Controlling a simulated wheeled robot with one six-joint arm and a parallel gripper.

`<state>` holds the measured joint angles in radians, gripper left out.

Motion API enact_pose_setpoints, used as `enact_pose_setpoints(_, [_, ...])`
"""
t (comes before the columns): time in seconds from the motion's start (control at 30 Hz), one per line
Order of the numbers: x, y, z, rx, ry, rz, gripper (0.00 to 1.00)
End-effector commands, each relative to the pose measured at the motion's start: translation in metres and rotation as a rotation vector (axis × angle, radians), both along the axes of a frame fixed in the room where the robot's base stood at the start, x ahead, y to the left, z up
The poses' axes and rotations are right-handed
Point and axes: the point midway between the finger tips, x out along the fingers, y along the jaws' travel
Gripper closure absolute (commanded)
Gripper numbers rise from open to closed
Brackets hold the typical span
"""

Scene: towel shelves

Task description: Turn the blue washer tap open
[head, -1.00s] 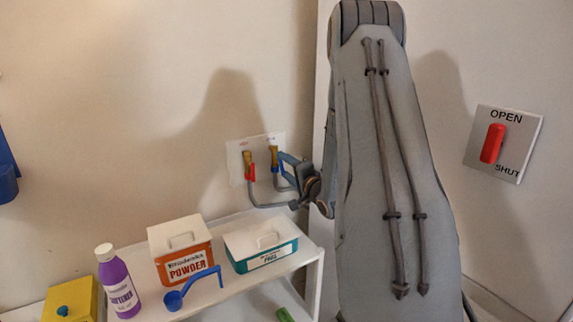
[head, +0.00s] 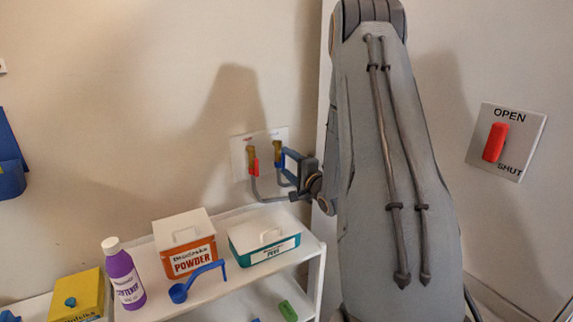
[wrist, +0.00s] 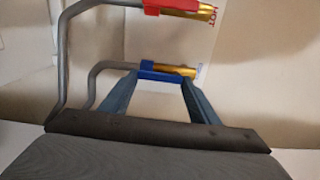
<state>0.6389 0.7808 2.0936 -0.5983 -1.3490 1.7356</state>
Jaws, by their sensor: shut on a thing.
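The blue washer tap has a blue handle (wrist: 160,73) on a brass stem, with a grey hose bending away from it. In the head view the tap's brass body (head: 278,149) is on the wall plate, with its blue part largely behind my gripper. My gripper (wrist: 160,80) is shut on the blue handle, one finger at each end of it. In the head view my gripper (head: 288,163) reaches the tap from the right. The red-handled tap (head: 253,162) is just left of it, and shows above it in the wrist view (wrist: 172,7), marked HOT.
Below the taps a white shelf (head: 225,289) holds an orange powder box (head: 190,261), a teal box (head: 265,254), a blue scoop (head: 190,287) and a purple softener bottle (head: 124,279). A red OPEN/SHUT lever (head: 494,142) is on the right wall. Wall above the taps is clear.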

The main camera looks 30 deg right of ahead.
Motion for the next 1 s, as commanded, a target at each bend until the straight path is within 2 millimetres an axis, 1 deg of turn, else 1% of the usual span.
enact_pose_setpoints(0.03, [0.0,-0.001,0.0,0.001,0.001,-0.001,0.41])
enact_pose_setpoints(0.1, [0.0,0.0,0.0,0.001,0.001,-0.001,0.3])
enact_pose_setpoints(0.13, [0.0,0.0,0.0,0.001,0.001,-0.001,0.27])
enact_pose_setpoints(0.47, [-0.003,0.0,0.0,0.0,0.0,-0.001,0.27])
enact_pose_setpoints(0.57, [-0.013,0.0,-0.001,0.0,0.0,-0.003,0.27])
enact_pose_setpoints(0.8, [-0.052,0.002,-0.002,0.0,0.001,-0.003,0.27])
enact_pose_setpoints(0.9, [-0.065,0.002,-0.001,0.0,0.0,-0.003,0.27])
enact_pose_setpoints(1.0, [-0.073,0.004,-0.001,0.0,0.001,-0.001,0.27])
